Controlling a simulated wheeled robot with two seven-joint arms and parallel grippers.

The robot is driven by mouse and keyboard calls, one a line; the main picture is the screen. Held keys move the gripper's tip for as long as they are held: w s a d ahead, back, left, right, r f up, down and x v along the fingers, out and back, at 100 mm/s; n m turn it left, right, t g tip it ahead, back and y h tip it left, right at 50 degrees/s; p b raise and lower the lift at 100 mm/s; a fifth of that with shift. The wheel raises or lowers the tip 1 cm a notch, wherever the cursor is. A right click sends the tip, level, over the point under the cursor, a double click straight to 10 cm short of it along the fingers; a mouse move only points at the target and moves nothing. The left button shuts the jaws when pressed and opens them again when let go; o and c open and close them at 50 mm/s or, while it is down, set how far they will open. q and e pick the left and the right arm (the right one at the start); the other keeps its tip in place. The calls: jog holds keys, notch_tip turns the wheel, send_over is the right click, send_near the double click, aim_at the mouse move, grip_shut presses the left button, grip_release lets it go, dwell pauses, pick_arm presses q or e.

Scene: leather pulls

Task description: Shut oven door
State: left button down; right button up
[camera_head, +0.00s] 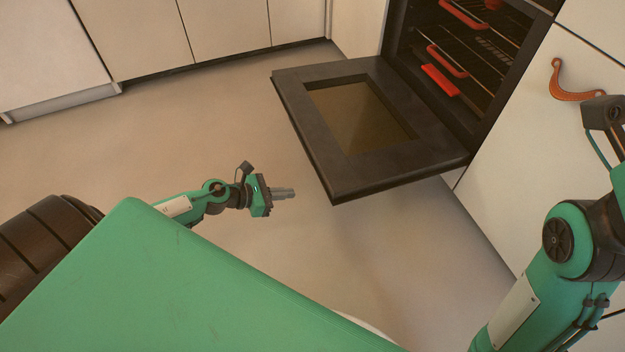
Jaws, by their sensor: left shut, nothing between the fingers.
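The oven door (310,135) is dark with a glass window and hangs open, folded down and out from the oven (468,50). My left gripper (290,193) is shut and empty. In the picture it is to the left of the door's near corner, with a gap between them and bare floor behind it. My right arm comes in at the right edge, by the cabinet front. Its gripper fingers are not visible.
Red-handled racks (445,60) sit inside the oven. A leather pull (573,82) is on the white cabinet front right of the oven. White cabinets (228,25) line the back. The floor (190,125) left of the door is clear.

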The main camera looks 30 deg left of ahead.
pick_arm(q)
jog(key=b+x, duration=0.2)
jog(key=x, duration=0.7)
jog(key=shift+d+r+p, duration=0.1)
jog(key=shift+r+p, duration=0.4)
jog(key=shift+r, duration=1.6)
